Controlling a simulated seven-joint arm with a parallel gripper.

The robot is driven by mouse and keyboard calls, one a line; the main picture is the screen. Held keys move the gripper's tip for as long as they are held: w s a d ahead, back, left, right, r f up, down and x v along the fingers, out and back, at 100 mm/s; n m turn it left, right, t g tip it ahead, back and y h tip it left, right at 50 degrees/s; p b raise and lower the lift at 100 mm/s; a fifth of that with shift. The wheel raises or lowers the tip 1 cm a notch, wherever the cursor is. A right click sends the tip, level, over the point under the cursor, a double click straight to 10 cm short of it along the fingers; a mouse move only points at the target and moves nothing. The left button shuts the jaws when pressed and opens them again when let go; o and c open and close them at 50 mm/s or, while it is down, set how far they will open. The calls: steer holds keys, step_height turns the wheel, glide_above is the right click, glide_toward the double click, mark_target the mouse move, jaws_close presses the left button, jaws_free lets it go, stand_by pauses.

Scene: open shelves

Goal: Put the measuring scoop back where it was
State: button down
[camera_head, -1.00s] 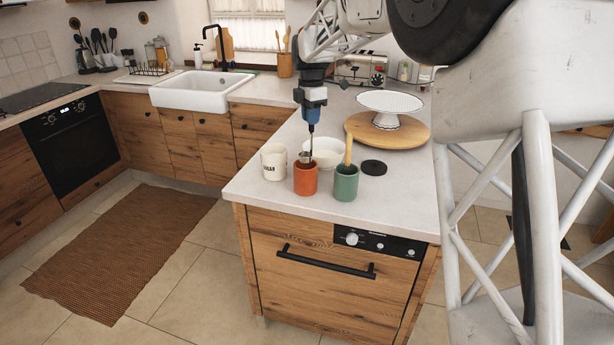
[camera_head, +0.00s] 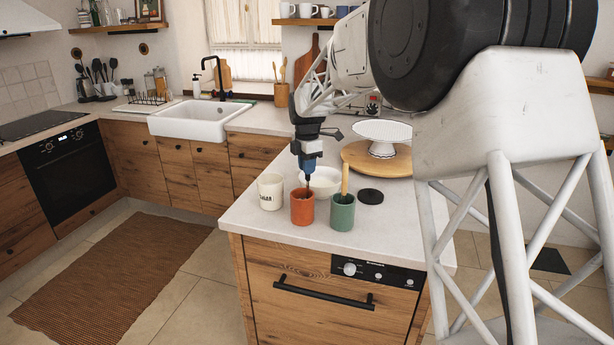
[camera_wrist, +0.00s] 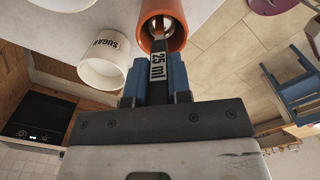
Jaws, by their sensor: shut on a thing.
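The measuring scoop (camera_wrist: 158,69) has a dark handle with a "25 ml" label, seen in the wrist view. My gripper (camera_head: 308,176) is shut on this handle, pointing down above the orange cup (camera_head: 302,212). In the wrist view the blue fingers of my gripper (camera_wrist: 157,62) lie on both sides of the handle. The scoop's metal bowl is inside the mouth of the orange cup (camera_wrist: 181,32). In the head view the cup's wall hides the bowl. I cannot tell whether it touches the bottom.
A white sugar cup (camera_head: 270,194) stands just left of the orange cup. A green cup (camera_head: 342,214) with a wooden handle in it stands right. A white bowl (camera_head: 329,174) is close behind. A cake stand (camera_head: 382,134) on a round board and a black disc (camera_head: 370,196) are farther right.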

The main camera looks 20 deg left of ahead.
steer(key=shift+f, duration=1.8)
steer(key=c, duration=1.1)
jaws_free()
steer(key=shift+o, duration=0.2)
step_height(320, 180, up, 12)
steer(key=shift+r, duration=0.1)
steer(key=shift+d, duration=0.1)
